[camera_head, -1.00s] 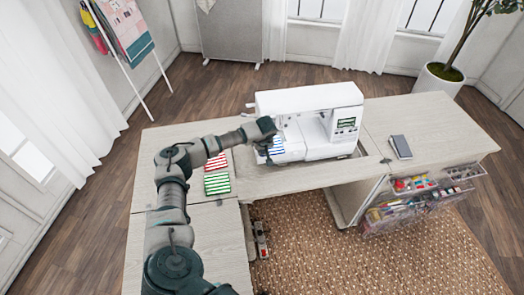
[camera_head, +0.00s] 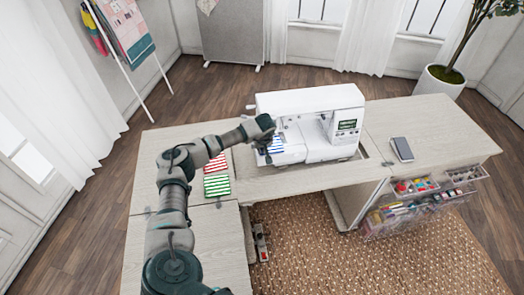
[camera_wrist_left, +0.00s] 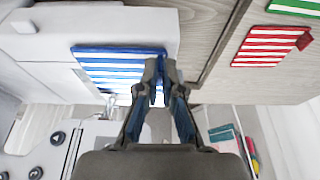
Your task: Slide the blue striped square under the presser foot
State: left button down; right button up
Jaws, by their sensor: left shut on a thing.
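The blue striped square (camera_head: 275,147) lies at the left end of the white sewing machine (camera_head: 310,122), partly hidden by my left gripper (camera_head: 266,146) in the head view. In the left wrist view the blue striped square (camera_wrist_left: 115,68) lies flat on the machine's white bed, and my left gripper (camera_wrist_left: 160,95) is shut on its edge. The presser foot area shows as metal parts near the square's lower edge in the wrist view; the exact overlap is hard to tell. My right gripper is not in view.
A red striped square (camera_head: 215,164) and a green striped square (camera_head: 217,186) lie on the table (camera_head: 165,225) left of the machine. A dark phone-like object (camera_head: 402,148) lies to the right. Clear drawers (camera_head: 415,200) hang at the table's right front.

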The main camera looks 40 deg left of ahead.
pick_arm(q)
jog(key=shift+w+a, duration=0.1)
dwell(0.3)
jog(key=shift+w+a+b, duration=0.4)
jog(key=shift+a, duration=0.15)
dwell(0.5)
jog(key=c, duration=1.2)
grip_release()
jog(key=shift+c, duration=0.2)
jog(key=v, duration=1.1)
jog(key=shift+r, duration=0.4)
jog(key=shift+d, duration=0.1)
